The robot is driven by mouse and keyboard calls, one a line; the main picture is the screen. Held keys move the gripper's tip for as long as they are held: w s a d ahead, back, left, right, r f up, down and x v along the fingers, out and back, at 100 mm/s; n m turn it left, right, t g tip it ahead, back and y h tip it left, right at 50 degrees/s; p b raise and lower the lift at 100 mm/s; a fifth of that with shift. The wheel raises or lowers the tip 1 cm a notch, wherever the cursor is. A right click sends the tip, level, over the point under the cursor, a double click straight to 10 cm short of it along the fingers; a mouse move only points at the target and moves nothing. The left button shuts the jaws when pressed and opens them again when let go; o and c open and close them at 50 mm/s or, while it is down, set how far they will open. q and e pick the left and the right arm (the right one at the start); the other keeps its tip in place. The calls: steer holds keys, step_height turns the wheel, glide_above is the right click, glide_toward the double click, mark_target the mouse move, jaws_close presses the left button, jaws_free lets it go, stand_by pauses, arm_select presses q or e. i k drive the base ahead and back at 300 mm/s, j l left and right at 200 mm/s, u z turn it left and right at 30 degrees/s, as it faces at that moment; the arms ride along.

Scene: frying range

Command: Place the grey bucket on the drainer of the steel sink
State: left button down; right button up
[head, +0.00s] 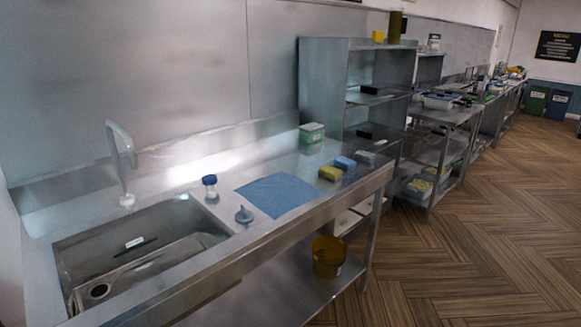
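The steel sink (150,250) stands at the left, with a white tap (122,160) behind its basin. Its flat drainer (300,168) stretches to the right of the basin. A blue cloth (276,195) lies flat on the drainer, with yellow and blue sponges (331,173) beyond it. No bucket that is clearly grey shows. An amber, see-through bucket (329,256) stands upright on the shelf under the drainer, partly in shade. Neither of my grippers is in view.
A blue-capped jar (210,187) and a grey stopper-like piece (244,215) stand by the basin. A green-and-white box (312,132) is at the drainer's back. A steel shelf rack (330,85) and more benches run to the right. The wood floor (460,260) is clear.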

mark_target(300, 166)
steer(key=i+l+u, duration=0.1)
steer(key=i+l, duration=0.35)
steer(key=l, duration=0.3)
steer(key=i+l+u, duration=0.15)
steer(key=l, duration=0.25)
steer(key=i+l, duration=0.3)
steer(key=l+u, duration=0.05)
steer(key=l, duration=0.05)
